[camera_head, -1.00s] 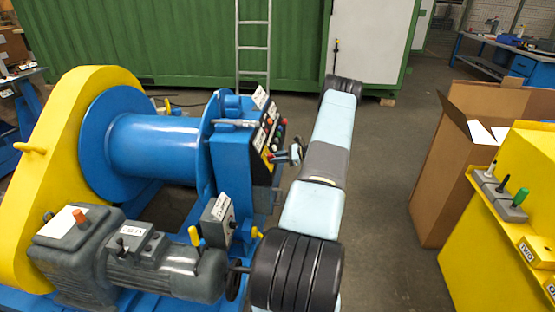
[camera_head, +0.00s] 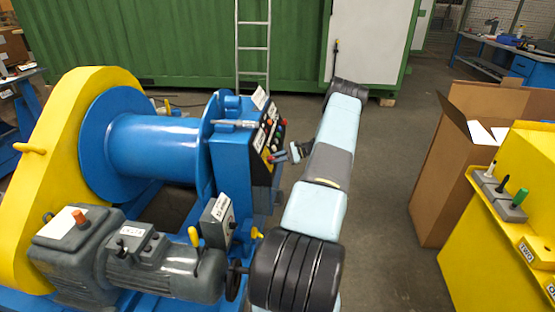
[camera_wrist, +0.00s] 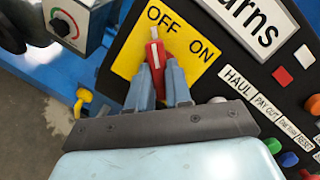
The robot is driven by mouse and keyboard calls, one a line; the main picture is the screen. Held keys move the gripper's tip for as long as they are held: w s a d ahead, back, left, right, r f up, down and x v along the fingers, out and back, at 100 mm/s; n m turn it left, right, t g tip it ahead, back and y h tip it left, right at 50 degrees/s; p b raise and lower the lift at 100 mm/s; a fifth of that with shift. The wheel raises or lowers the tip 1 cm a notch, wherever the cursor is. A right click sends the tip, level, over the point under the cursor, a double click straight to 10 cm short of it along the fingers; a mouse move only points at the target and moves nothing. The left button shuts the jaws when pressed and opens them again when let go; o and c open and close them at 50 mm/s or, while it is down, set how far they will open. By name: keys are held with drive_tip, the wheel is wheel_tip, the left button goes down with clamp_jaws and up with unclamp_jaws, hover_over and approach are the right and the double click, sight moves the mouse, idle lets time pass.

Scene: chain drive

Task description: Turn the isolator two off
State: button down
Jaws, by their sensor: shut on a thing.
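The isolator (camera_wrist: 152,48) is a red handle with a pale stripe on a yellow plate (camera_wrist: 128,58) in the wrist view. The plate is marked OFF above the handle and ON to its right. The handle's free end points up toward OFF. My gripper (camera_wrist: 158,72) is shut on the handle's lower part, one blue-grey finger on each side. The handle's lower end is partly hidden between the fingers. In the head view my gripper (camera_head: 297,151) is at the blue control cabinet (camera_head: 232,163). No number on this isolator is readable.
Labelled push buttons (camera_wrist: 272,145) lie to the right. The head view shows a winch drum (camera_head: 155,148), a motor (camera_head: 165,268) and open floor right of my arm.

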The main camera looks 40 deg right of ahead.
drive_tip(key=shift+a+f, duration=0.15)
drive_tip(key=shift+a, duration=0.05)
drive_tip(key=c, duration=1.2)
unclamp_jaws()
drive_tip(key=shift+w, duration=0.1)
drive_tip(key=shift+o, duration=0.8)
drive_tip(key=shift+d, duration=0.1)
drive_tip(key=v, duration=1.3)
drive_tip(key=shift+s+d, duration=0.2)
drive_tip(key=shift+d, duration=0.1)
drive_tip(key=shift+a+r, duration=0.1)
drive_tip(key=shift+r, duration=0.15)
